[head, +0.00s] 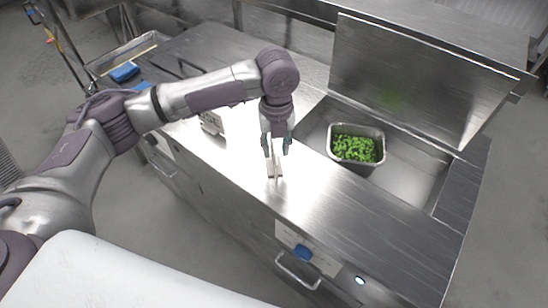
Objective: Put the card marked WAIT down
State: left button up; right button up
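My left gripper (277,149) points down over the steel counter, right of the middle of its front strip. A small pale card on a light base (274,170) shows edge-on right below and between its fingertips. Its face and any lettering are hidden from here. I cannot tell whether the fingers grip it, or whether its base touches the counter. A second small pale card or stand (211,122) with dark marks stands on the counter to the left, too small to read. My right gripper is out of view.
A steel pan of green vegetables (356,131) sits in the recessed well at the right, below a raised steel lid (415,80). A blue item (125,72) lies at the far left. The counter's front right part (370,220) is clear.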

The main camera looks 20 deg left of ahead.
aim_at(274, 158)
pick_arm(q)
jog(key=f, duration=0.3)
jog(key=f+p, duration=0.1)
jog(key=shift+w+a+f, duration=0.25)
jog(key=shift+a, duration=0.15)
jog(key=shift+f, duration=0.25)
jog(key=shift+f+p, duration=0.2)
jog(key=shift+p, duration=0.15)
jog(key=shift+c, duration=0.3)
grip_shut()
